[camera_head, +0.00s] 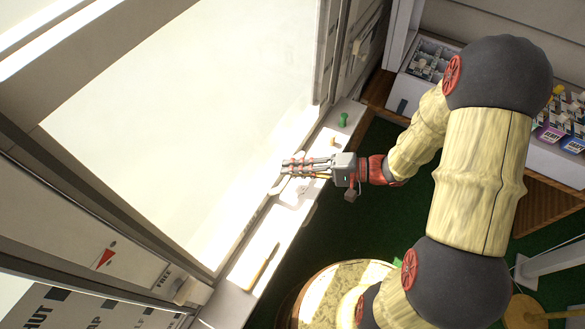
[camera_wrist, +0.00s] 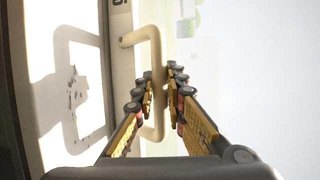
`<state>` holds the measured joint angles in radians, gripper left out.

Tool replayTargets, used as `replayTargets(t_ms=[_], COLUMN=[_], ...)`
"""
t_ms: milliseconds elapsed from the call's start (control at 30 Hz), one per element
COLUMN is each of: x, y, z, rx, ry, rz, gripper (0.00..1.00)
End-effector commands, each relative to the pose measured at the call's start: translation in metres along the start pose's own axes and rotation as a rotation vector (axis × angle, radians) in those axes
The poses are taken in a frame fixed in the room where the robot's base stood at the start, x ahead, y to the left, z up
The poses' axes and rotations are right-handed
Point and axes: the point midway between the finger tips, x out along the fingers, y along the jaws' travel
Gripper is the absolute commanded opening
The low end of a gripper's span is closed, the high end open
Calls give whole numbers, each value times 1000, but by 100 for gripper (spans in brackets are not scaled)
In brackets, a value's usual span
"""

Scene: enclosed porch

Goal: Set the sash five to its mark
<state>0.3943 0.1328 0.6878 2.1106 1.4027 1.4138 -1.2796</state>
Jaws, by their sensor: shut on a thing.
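The sash (camera_head: 190,110) is a large bright pane in a pale frame, filling the upper left of the head view. A cream bar handle (camera_wrist: 154,62) stands out from its edge in the wrist view, beside a partly cut-off dark character on a pale strip. My gripper (camera_head: 286,167) reaches the sash's right-hand edge, above the sill. In the wrist view my gripper's fingers (camera_wrist: 160,92) are on both sides of the handle's bar, shut on it. A red triangle (camera_head: 105,257) shows on a pale panel at lower left. Which mark belongs to the sash I cannot tell.
The white sill (camera_head: 262,240) holds a wooden-handled tool (camera_head: 263,268) and a green knob-like item (camera_head: 343,120). A lettered board (camera_head: 60,305) is at lower left. A round patterned table (camera_head: 320,290) stands below. Trays of small items (camera_head: 428,58) are at upper right.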

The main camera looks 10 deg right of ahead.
Motion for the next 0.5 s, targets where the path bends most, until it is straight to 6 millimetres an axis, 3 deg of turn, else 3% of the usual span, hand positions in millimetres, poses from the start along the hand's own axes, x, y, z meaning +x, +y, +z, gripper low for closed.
replayTargets(t_ms=[267,500], x=[-12,-28], y=[-65,-149], z=[4,10], rx=[-12,-16], ry=[0,0], rz=[-11,-11], gripper=[0,0])
